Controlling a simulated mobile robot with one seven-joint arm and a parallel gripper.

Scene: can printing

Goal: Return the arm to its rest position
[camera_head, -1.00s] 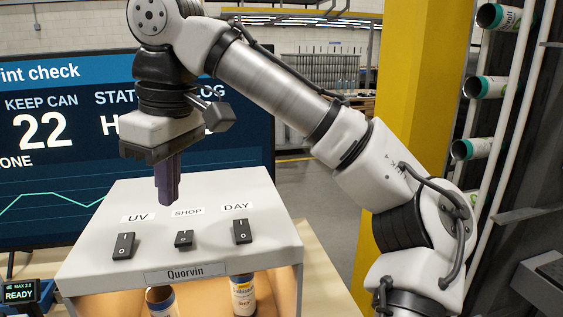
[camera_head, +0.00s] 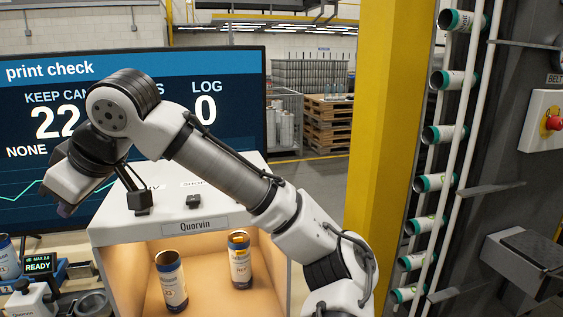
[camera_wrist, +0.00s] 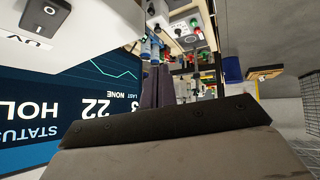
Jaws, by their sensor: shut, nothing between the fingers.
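My gripper (camera_head: 66,209) hangs at the left of the head view, tilted down and to the left, in front of the big screen. It is to the left of the white Quorvin box (camera_head: 200,226). Its fingers show dark and close together in the wrist view (camera_wrist: 157,85), with nothing between them. My arm is bent, with its elbow high in front of the screen and its lower links at bottom centre. Part of the box's top with its switches is hidden behind my arm.
Two printed cans, one at left (camera_head: 171,281) and one at right (camera_head: 240,260), stand inside the lit box. The print check screen (camera_head: 230,75) is behind. A small READY display (camera_head: 39,264) stands at left. A yellow post (camera_head: 385,130) and a can rack (camera_head: 440,182) are at right.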

